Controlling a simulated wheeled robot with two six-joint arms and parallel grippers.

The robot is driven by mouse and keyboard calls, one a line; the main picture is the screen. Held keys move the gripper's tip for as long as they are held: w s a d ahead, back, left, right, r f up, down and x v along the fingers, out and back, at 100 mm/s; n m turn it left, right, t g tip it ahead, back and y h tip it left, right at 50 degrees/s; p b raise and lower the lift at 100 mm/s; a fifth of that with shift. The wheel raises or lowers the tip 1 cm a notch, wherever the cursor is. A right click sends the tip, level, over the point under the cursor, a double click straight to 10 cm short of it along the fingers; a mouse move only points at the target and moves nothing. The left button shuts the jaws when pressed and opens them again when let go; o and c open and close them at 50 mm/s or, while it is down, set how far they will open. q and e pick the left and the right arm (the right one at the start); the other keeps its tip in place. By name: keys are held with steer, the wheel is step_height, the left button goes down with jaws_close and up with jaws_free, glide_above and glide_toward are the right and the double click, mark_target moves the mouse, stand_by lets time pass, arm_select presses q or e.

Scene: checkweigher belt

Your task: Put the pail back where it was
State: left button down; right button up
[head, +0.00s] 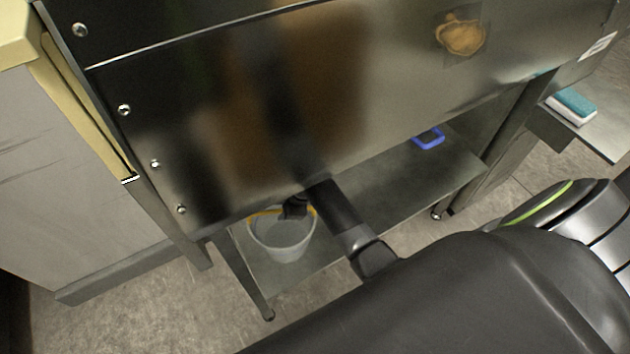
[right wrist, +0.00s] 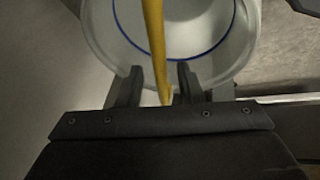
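The pail (head: 282,243) is pale, with a yellow handle. In the head view it appears to stand on the left end of the lower metal shelf (head: 385,200), under the steel panel. My right gripper (head: 296,207) is at the pail's rim, partly hidden by the panel's edge. The right wrist view shows the pail (right wrist: 105,30) with a blue line inside. There the yellow handle (right wrist: 154,40) runs between the two fingers of my right gripper (right wrist: 158,78), with gaps on both sides. My left gripper is not in view.
The large steel panel (head: 220,120) overhangs the shelf closely. A blue-framed item (head: 429,139) lies farther back on the shelf. A teal and white sponge (head: 571,106) sits on a side plate at right. Table legs (head: 245,275) flank the shelf.

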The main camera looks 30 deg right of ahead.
steer(key=shift+v, duration=0.85)
steer(key=s+d+b, duration=0.2)
steer(key=s+d, duration=0.6)
steer(key=shift+s+d+f, duration=0.15)
steer(key=shift+s+d, duration=0.05)
steer(key=shift+s, duration=0.05)
steer(key=shift+c, duration=0.4)
